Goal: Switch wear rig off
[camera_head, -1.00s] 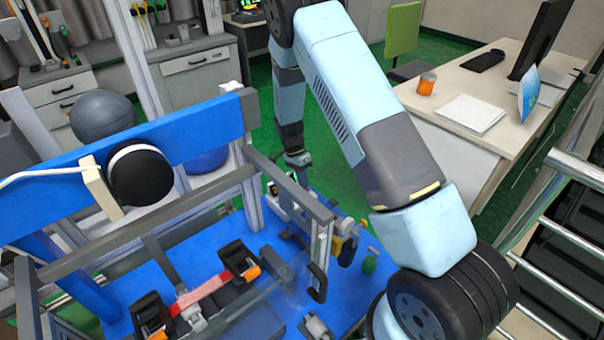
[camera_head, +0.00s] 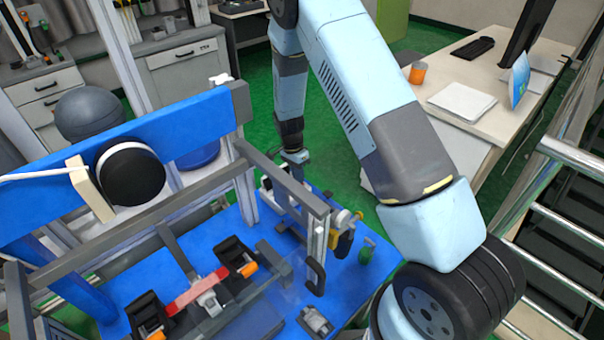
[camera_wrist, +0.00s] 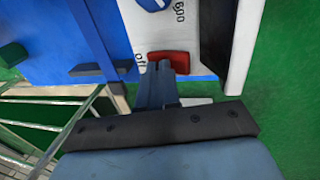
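The wear rig is a blue bench (camera_head: 350,285) with a blue beam, a grey frame and a clear guard. In the wrist view, its white control panel (camera_wrist: 207,40) carries a red switch (camera_wrist: 172,62), a blue dial with "600" beside it, and a partly covered "off" label. My gripper (camera_wrist: 160,70) looks shut and empty, its fingertips at the lower left edge of the red switch. I cannot tell whether they touch it. In the head view, my gripper (camera_head: 297,158) is small, over the rig's far edge by the panel.
The grey frame bar (camera_head: 290,180) and the clear guard (camera_head: 270,290) stand close to the panel. A green bottle (camera_head: 366,250) stands on the bench's right part. A desk (camera_head: 480,75) and metal railing (camera_head: 560,215) lie to the right. Green floor shows beyond the bench.

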